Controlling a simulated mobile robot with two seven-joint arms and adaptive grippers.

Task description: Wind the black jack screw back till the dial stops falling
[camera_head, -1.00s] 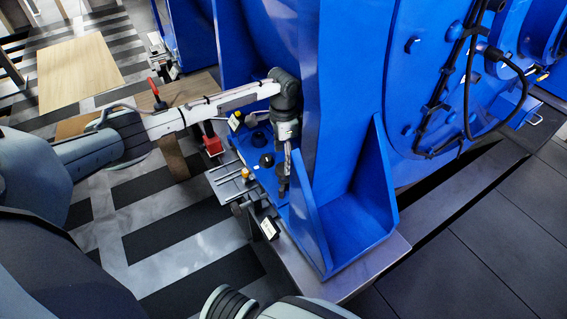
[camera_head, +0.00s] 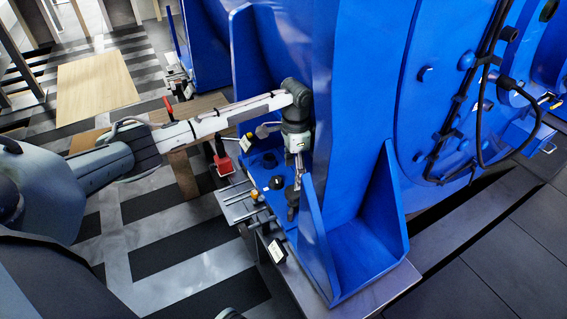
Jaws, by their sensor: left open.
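My left gripper (camera_head: 293,202) points down beside the blue motor foot, close to its upright gusset (camera_head: 316,240). It is open, with no object visible between its small dark fingers. A black knob-like part (camera_head: 277,183) sits on the blue foot plate just left of the fingers, apparently apart from them. Another black round part (camera_head: 268,160) is behind it. A dark screw-like part (camera_head: 247,231) shows at the plate's front left edge; I cannot tell which is the jack screw. A small yellow-orange part (camera_head: 254,195) sits nearby. No dial face is readable. My right gripper is out of view.
The big blue motor housing (camera_head: 365,90) fills the right. Striped floor lies open at lower left.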

